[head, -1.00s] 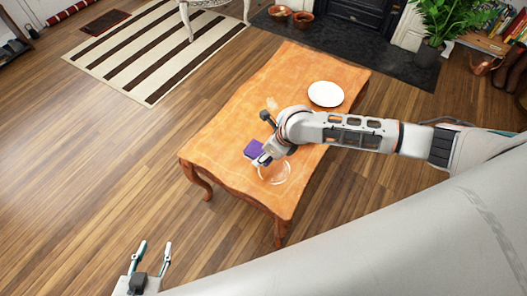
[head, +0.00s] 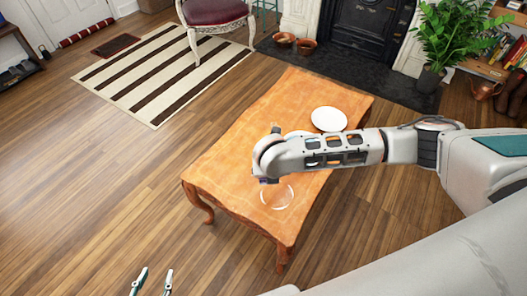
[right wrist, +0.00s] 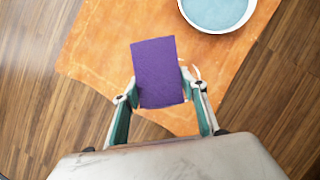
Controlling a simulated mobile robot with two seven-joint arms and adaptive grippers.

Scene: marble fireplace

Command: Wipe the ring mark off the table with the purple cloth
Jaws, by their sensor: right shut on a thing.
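The ring mark (head: 277,195) is a pale circle near the front end of the orange wooden table (head: 235,150). In the right wrist view, the purple cloth (right wrist: 155,65) is a flat rectangle between the fingers of my right gripper (right wrist: 160,88), which is shut on it above the tabletop. Whether the cloth touches the table is unclear. In the head view my right arm hides that gripper and nearly all the cloth, just up-left of the ring. A pale trace shows by the right finger in the wrist view. My left gripper (head: 153,281) is open and empty over the floor.
A white round dish (head: 328,119) stands on the table, beyond my right forearm; a dish with a bluish inside (right wrist: 217,10) shows in the wrist view. A pale curved shape (head: 297,134) shows just behind my arm. The left part of the tabletop is clear.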

